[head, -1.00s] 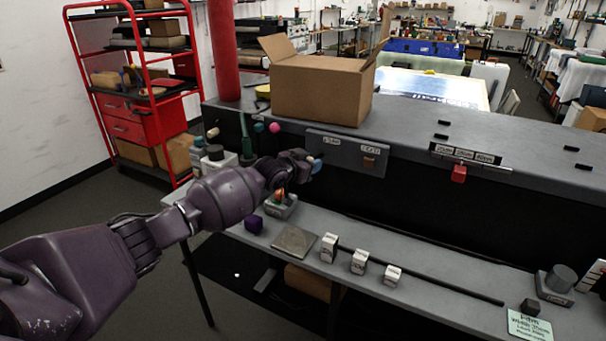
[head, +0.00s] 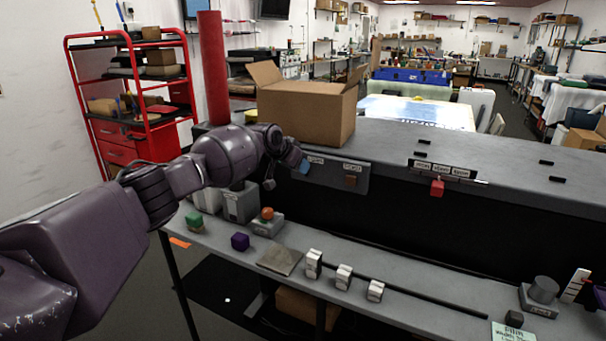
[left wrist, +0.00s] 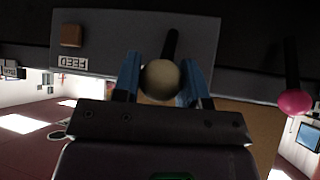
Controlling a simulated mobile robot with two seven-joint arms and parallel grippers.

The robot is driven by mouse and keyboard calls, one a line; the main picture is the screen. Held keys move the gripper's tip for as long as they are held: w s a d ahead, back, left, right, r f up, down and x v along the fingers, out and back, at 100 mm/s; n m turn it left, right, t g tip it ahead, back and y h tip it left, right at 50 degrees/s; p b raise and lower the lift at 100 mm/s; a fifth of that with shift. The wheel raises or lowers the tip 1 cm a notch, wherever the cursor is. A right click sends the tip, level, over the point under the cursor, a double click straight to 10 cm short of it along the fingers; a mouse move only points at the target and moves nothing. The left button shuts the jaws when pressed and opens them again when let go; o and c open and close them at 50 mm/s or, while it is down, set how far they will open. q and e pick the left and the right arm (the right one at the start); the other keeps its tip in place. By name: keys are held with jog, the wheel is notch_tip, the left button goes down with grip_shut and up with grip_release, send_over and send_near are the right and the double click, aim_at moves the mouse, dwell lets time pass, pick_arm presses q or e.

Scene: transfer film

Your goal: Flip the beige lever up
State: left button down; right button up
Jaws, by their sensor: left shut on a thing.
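The beige lever's round knob (left wrist: 162,80) sits between the blue fingertips of my left gripper (left wrist: 160,82) in the left wrist view, where the label reads upside down. Its black stalk (left wrist: 171,43) runs from the knob to the grey panel (left wrist: 205,45). In the head view my left gripper (head: 302,165) is at the left end of the panel (head: 325,182) on the bench's front face; the lever is hidden there. My left gripper is shut on the knob. My right gripper is not in view.
A pink knob (left wrist: 294,102) stands beside the panel. A brown square (head: 350,181) is at the panel's right end. A cardboard box (head: 305,112) stands on the ledge above.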

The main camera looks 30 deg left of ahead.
pick_arm(q)
jog(key=shift+w+r+g, duration=0.4)
jog(key=shift+w+g, duration=0.1)
jog(key=shift+g, duration=0.4)
jog(key=c, duration=0.7)
grip_release()
jog(key=shift+v, duration=5.35)
